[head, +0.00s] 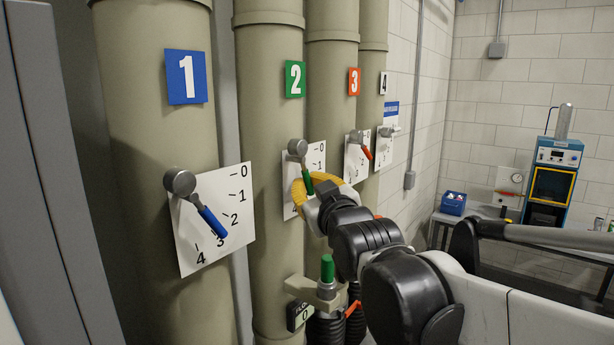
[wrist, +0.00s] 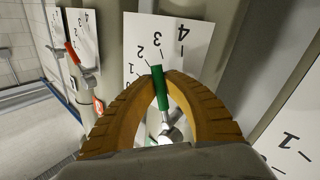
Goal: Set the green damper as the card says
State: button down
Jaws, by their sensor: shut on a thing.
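The green damper lever (head: 308,184) is on pipe 2, below the green number 2 sign (head: 295,79). My gripper (head: 304,187) has yellow fingers closed around the green handle. In the wrist view, the fingertips (wrist: 160,74) pinch the green handle (wrist: 161,90), which points roughly between 2 and 3 on the plate (wrist: 192,42); the exact mark is unclear. A blue-headed white card (head: 391,108) hangs beyond pipe 4; its text is too small to read.
The blue lever (head: 213,222) on pipe 1 and the red lever (head: 367,152) on pipe 3 flank the green one. A bench with a blue machine (head: 556,170) is far right.

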jog(key=shift+s+a+f+m+g+p, duration=0.2)
jog(key=shift+s+a+m+g+p, duration=0.25)
jog(key=shift+m+g, duration=0.4)
jog(key=c, duration=1.4)
grip_release()
jog(key=shift+c, duration=0.2)
jog(key=shift+s+d, duration=0.1)
jog(key=v, duration=1.2)
jog(key=shift+a, duration=0.2)
